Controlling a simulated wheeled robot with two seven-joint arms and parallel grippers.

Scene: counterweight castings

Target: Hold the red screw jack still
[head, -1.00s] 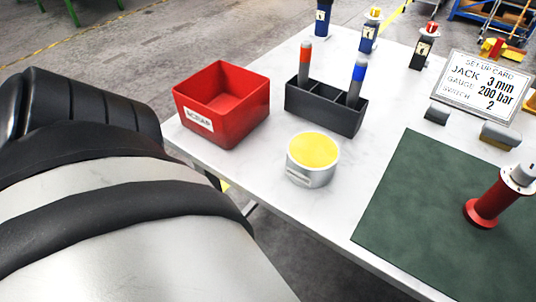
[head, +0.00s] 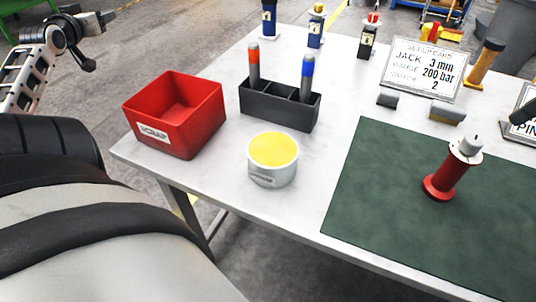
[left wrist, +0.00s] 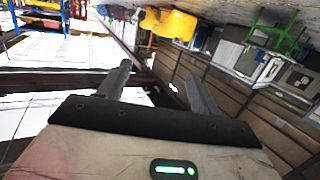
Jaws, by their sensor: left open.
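The red screw jack (head: 450,172) stands upright on the dark green mat (head: 385,190) at the right of the head view. It has a red round base, a red body and a pale top with a grey tip. Nothing touches it. In the left wrist view my left gripper (left wrist: 160,76) has its two fingers apart with nothing between them; the jack does not show there. A dark piece at the right edge of the head view seems to be my right gripper (head: 525,108), mostly cut off, away from the jack.
A red scrap bin (head: 178,138), a black holder (head: 280,108) with two markers and a yellow-topped tin (head: 273,160) stand on the white table left of the mat. The set-up card (head: 425,68) and small bottles stand behind. The mat around the jack is clear.

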